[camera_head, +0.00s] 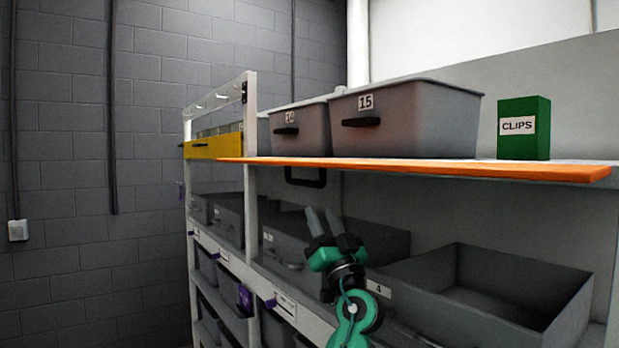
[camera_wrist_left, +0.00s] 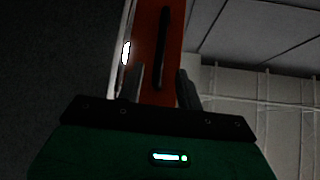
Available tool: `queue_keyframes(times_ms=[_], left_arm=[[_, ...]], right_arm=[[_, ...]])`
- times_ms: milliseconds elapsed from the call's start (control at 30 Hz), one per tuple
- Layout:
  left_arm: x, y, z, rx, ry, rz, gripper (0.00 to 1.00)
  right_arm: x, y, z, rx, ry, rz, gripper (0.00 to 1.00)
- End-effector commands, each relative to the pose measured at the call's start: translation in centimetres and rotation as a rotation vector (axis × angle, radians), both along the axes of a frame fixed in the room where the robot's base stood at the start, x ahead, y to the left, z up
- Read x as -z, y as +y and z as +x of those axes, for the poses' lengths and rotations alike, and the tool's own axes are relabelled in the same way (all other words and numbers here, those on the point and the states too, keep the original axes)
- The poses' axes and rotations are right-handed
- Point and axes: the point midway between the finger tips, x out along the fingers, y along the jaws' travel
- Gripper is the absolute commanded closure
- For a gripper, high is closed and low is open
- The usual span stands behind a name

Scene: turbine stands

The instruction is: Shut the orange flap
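The orange flap (camera_head: 420,166) stands out level from the shelf unit, seen nearly edge-on below the grey bins in the head view. A black handle (camera_head: 305,181) hangs under its left part. My left gripper (camera_head: 323,213) is just below the flap and handle, with its fingers pointing up. In the left wrist view the flap's orange face (camera_wrist_left: 177,62) fills the middle top, with the dark handle (camera_wrist_left: 162,45) running along it. The fingers of my left gripper (camera_wrist_left: 160,85) are apart there, with the handle ahead between them; I see no grip. My right gripper is not in view.
Grey bins 14 (camera_head: 300,130) and 15 (camera_head: 400,125) and a green CLIPS box (camera_head: 524,128) stand above the flap. A yellow panel (camera_head: 214,147) is to its left. Open grey bins, one large at right (camera_head: 490,295), fill the shelf below, close around my arm.

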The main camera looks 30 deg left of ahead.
Motion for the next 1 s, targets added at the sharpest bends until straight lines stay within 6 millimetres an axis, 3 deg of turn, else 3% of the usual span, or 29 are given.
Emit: queue_keyframes(times_ms=[33, 400, 933, 1000], left_arm=[[-1.5, 0.7, 0.4, -0.001, 0.0, 0.001, 0.64], [-5.8, 4.8, 2.9, 0.0, 0.001, 0.001, 0.64], [-6.7, 5.9, 3.7, 0.001, 0.002, -0.001, 0.64], [-6.7, 5.9, 3.7, 0.002, 0.001, -0.001, 0.76]], right_arm=[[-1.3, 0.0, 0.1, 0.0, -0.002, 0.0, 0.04], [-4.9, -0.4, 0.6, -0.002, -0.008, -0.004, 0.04], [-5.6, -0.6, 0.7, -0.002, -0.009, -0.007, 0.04], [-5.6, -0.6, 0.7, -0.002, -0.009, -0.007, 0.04]])
